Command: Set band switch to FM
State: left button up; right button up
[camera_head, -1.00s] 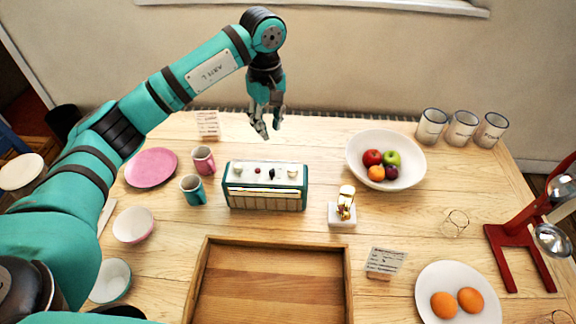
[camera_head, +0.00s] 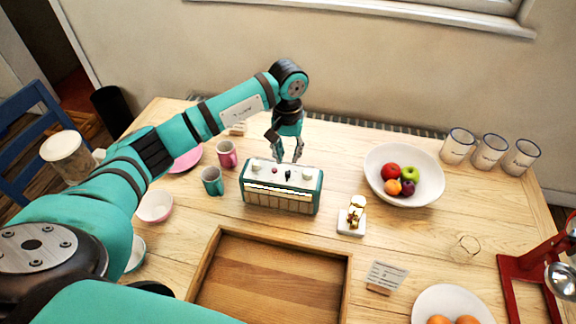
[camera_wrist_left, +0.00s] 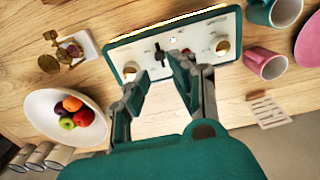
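The radio (camera_head: 281,202), a teal box with a cream top panel and light front grille, stands on the table behind the wooden tray. Its top carries pale knobs, a red button and a small black lever switch (camera_head: 288,175). In the left wrist view the black switch (camera_wrist_left: 159,54) stands up between two brass-coloured knobs; the panel lettering is too small to read. My left gripper (camera_head: 287,158) points down just behind the radio's top, its fingers apart and empty. In the wrist view its fingertips (camera_wrist_left: 157,76) lie close to the switch; contact cannot be told. My right gripper is not in view.
Pink (camera_head: 227,154) and teal (camera_head: 212,181) mugs stand left of the radio. A small gold-coloured object on a white base (camera_head: 351,222) and a fruit bowl (camera_head: 424,188) are to its right. The wooden tray (camera_head: 217,262) lies in front.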

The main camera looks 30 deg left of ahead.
aim_at(288, 172)
pick_arm(q)
notch_tip(288, 172, down, 7)
jog(key=shift+r+p, duration=0.1)
jog(key=shift+p, duration=0.6)
grip_shut()
